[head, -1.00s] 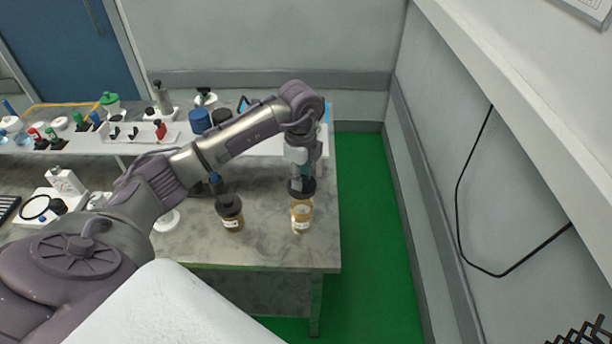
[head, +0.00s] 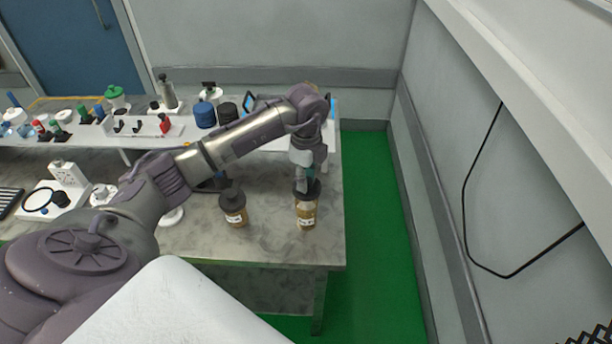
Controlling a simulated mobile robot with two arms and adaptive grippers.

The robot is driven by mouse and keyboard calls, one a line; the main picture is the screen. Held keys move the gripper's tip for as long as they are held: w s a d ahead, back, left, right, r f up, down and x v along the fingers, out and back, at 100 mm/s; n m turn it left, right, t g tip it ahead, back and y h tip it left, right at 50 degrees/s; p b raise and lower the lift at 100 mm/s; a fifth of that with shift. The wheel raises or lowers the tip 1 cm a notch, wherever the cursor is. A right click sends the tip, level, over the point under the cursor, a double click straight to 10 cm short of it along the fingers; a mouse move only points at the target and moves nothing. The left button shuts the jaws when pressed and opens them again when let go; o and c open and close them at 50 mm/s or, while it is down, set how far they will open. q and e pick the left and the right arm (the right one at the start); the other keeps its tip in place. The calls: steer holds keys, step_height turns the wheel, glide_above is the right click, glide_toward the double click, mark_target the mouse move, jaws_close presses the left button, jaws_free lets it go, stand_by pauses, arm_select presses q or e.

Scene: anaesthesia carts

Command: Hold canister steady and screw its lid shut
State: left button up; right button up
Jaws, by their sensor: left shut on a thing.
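An amber canister (head: 306,214) with a pale label stands upright near the right front corner of the grey table. A dark lid (head: 306,190) is at its top. My left gripper (head: 306,182) reaches down from above and is shut on the lid; the fingertips are small and partly hidden. I cannot tell how far the lid is screwed on. A second amber canister (head: 236,214) with a dark lid stands to the left, apart from the gripper. My right gripper is out of view.
The grey table (head: 270,244) has clear space in front of the canisters. A white raised shelf (head: 140,140) behind holds several bottles and small items. A white stand (head: 66,176) is at left. Green floor (head: 372,220) and a wall lie to the right.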

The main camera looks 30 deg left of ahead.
arm_select(q)
steer(key=shift+f+b, duration=0.45)
steer(key=shift+f, duration=0.35)
steer(key=shift+f+b, duration=0.4)
steer(key=shift+f, duration=0.2)
steer(key=shift+f+b, duration=0.45)
steer(key=shift+f, duration=0.25)
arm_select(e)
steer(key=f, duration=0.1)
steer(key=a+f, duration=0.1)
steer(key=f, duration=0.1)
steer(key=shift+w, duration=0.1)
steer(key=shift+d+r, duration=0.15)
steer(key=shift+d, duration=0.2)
arm_select(q)
steer(key=shift+f+b, duration=0.5)
steer(key=shift+f, duration=0.35)
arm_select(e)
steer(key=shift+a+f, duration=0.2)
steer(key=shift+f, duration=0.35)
